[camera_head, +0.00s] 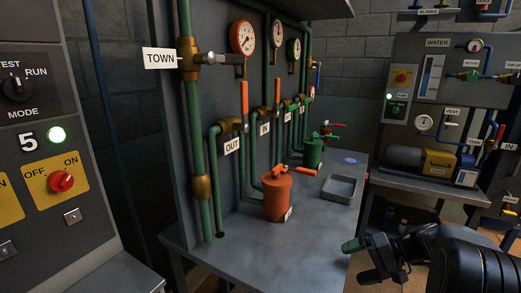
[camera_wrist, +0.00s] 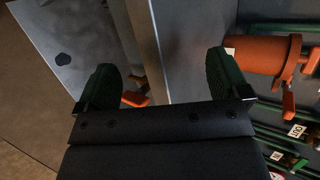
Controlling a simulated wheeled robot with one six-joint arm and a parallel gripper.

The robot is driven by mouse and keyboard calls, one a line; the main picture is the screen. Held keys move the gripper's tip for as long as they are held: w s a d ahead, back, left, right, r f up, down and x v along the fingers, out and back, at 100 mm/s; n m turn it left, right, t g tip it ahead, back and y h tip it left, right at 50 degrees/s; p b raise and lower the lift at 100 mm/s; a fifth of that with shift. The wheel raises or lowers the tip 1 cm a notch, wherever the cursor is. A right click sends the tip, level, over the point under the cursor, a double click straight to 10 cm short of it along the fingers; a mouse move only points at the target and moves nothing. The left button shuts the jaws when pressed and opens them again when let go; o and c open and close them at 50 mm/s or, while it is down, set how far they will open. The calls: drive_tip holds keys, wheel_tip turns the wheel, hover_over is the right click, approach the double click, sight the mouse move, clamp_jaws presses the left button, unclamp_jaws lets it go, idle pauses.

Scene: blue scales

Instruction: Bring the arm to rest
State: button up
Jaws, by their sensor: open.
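My arm reaches in from the lower right of the head view. My gripper (camera_head: 361,259) is in front of the grey workbench (camera_head: 330,242), near its right edge, with nothing seen in it. In the wrist view my gripper (camera_wrist: 162,78) shows two dark green finger pads set wide apart, with an empty gap. An orange canister (camera_head: 277,197) stands on the bench to the left of my gripper. The orange canister also shows at the right of the wrist view (camera_wrist: 262,55), beyond the right finger.
A grey tray (camera_head: 342,188) and a green canister (camera_head: 313,153) stand farther back on the bench. Green pipes (camera_head: 193,130) with gauges and orange-handled valves line the wall panel. A second bench with a WATER panel (camera_head: 440,75) stands at right. A control panel (camera_head: 45,130) is at left.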

drive_tip(key=s+a+r+n+h+p, duration=0.1)
drive_tip(key=s+a+r+h+p, duration=0.2)
drive_tip(key=r+p, duration=0.3)
drive_tip(key=s+a+r+n+t+h+p, duration=0.1)
drive_tip(key=s+a+r+n+h+p, duration=0.1)
drive_tip(key=r, duration=0.6)
drive_tip(key=s+a+r+n+h+p, duration=0.1)
drive_tip(key=s+a+r+h+p, duration=0.3)
drive_tip(key=p, duration=0.6)
drive_tip(key=s+r+h, duration=0.2)
drive_tip(key=s+r, duration=0.1)
drive_tip(key=shift+s+a+r+n+h+p, duration=0.15)
drive_tip(key=shift+a+r+n+h+p, duration=0.1)
drive_tip(key=shift+a+n+h+p, duration=0.1)
